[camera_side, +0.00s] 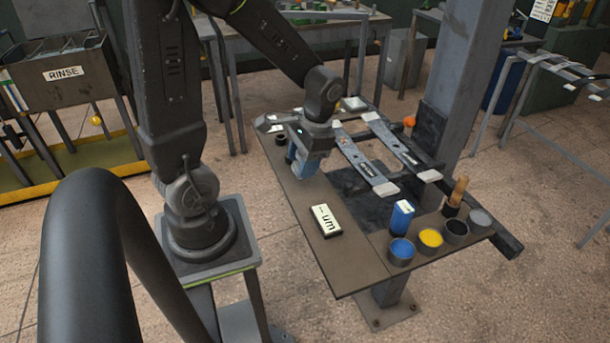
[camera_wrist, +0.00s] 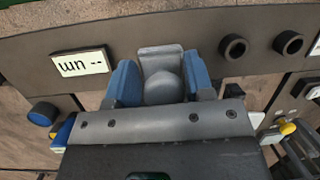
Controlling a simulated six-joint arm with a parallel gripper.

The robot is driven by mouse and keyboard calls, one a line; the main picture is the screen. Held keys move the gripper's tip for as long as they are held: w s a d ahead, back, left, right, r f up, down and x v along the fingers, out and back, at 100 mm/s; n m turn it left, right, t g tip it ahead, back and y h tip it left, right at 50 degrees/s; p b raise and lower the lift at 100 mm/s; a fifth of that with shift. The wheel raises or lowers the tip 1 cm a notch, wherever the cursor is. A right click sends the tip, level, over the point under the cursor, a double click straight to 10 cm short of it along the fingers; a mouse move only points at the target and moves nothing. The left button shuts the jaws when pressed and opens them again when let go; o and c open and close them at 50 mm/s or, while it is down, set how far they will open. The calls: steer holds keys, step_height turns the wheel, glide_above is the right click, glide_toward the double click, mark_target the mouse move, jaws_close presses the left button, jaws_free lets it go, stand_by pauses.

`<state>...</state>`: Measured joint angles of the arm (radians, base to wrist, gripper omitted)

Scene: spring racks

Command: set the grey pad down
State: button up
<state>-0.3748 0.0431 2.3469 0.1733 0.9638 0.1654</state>
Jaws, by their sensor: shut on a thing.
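My gripper (camera_side: 303,168) is above the left part of the brown work board in the side view, fingers pointing down. In the wrist view its two blue fingers (camera_wrist: 161,84) are shut on the grey pad (camera_wrist: 160,58), a light grey piece with a flat end and a rounded part. The pad sits between the fingers. In the side view the fingers and wrist mostly hide it. I cannot tell whether the pad touches the board.
A readout marked "-- um" (camera_side: 326,220) lies on the board (camera_side: 350,262); it also shows in the wrist view (camera_wrist: 80,62). A blue-white box (camera_side: 402,218), colored cups (camera_side: 430,239) and a wooden-handled tool (camera_side: 458,190) stand front right.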

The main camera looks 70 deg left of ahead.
steer(key=shift+w+d+f, duration=0.2)
steer(key=shift+f, duration=2)
steer(key=o, duration=1)
steer(key=shift+f, duration=0.1)
